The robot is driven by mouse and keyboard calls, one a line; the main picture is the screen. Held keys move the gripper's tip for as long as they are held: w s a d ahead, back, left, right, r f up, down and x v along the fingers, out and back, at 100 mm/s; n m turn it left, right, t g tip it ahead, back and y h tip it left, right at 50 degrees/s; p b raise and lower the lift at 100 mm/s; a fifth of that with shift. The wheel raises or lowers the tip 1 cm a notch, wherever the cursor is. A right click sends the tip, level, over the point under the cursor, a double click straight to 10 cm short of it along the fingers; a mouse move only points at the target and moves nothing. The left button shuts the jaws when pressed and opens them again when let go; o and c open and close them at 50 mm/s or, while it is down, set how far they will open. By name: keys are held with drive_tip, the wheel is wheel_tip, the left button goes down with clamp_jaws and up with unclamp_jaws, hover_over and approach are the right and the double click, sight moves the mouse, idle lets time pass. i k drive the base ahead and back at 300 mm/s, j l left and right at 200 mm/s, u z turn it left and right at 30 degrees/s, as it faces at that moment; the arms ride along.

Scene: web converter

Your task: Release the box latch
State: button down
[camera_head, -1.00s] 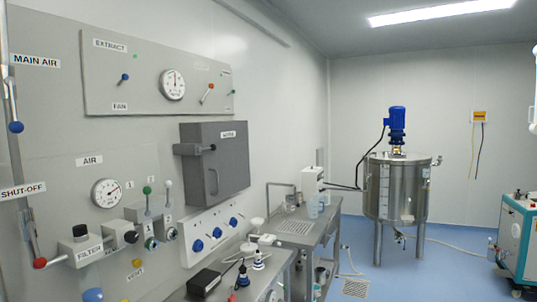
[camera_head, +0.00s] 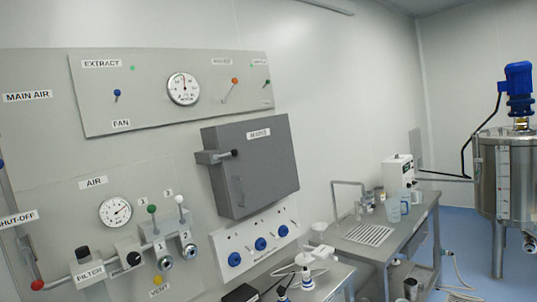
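The dark grey box (camera_head: 268,172) is mounted on the wall panel, with its door closed and a small label near its top right. A latch (camera_head: 214,157) with a grey bar and a dark round knob sits at the box's upper left edge, and the bar lies roughly level. A thin upright handle (camera_head: 241,190) is on the door's front. My gripper does not show in this view, so its distance to the latch cannot be seen.
A panel with a gauge (camera_head: 183,89) and levers is above the box. Blue knobs (camera_head: 260,244) are below it; air valves (camera_head: 160,247) and piping are lower left. A metal bench (camera_head: 400,240) with lab items stands right, with a steel tank (camera_head: 508,180) beyond.

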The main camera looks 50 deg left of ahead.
sight(234, 152)
drive_tip(key=i+j+u, duration=0.1)
drive_tip(key=i+u, duration=0.25)
drive_tip(key=i, duration=0.25)
drive_tip(key=i+l+u, duration=0.1)
drive_tip(key=i+u, duration=0.2)
drive_tip(key=i, duration=0.25)
drive_tip(key=i+l+u, duration=0.2)
drive_tip(key=i+u, duration=0.15)
drive_tip(key=i, duration=0.2)
drive_tip(key=i+j+u, duration=0.15)
drive_tip(key=i+u, duration=0.3)
drive_tip(key=i, duration=0.2)
drive_tip(key=i+l+u, duration=0.1)
drive_tip(key=i+u, duration=0.35)
drive_tip(key=i, duration=0.2)
